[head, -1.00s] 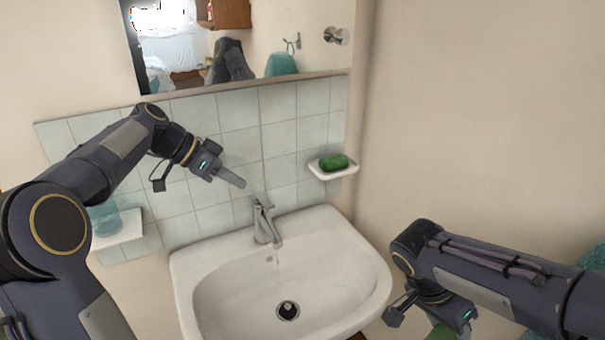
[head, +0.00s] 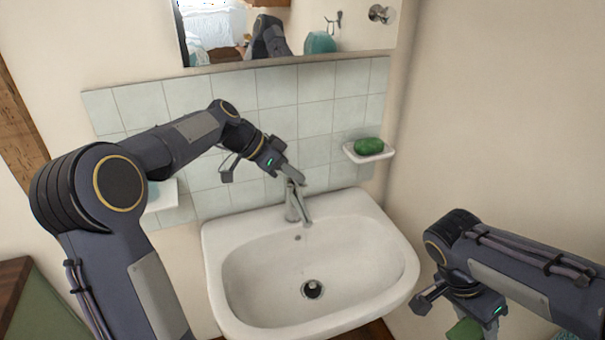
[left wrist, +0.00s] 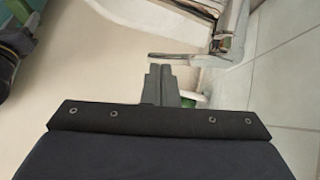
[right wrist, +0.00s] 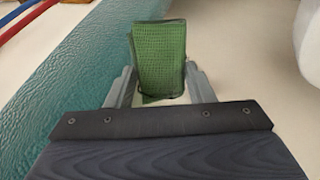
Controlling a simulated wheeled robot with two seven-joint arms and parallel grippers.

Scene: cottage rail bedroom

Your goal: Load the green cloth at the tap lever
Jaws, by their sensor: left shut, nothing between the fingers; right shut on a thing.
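The tap (head: 295,205) stands at the back of the white sink (head: 225,270), with its lever (head: 292,174) on top. My left gripper (head: 284,168) is shut and empty, right by the lever; I cannot tell whether it touches. In the left wrist view the shut fingers (left wrist: 161,85) lie just below the metal lever (left wrist: 175,56). The green cloth (right wrist: 160,60) is folded and held between the fingers of my right gripper (right wrist: 158,88). In the head view the cloth (head: 464,331) shows at the bottom right, beside the sink and partly cut off by the frame.
A green soap (head: 368,146) lies on a white dish (head: 384,154) on the wall right of the tap. A white shelf (head: 163,197) is behind my left arm. A mirror (head: 290,45) hangs above the tiles. A teal towel (right wrist: 75,90) hangs near my right gripper. The basin is empty.

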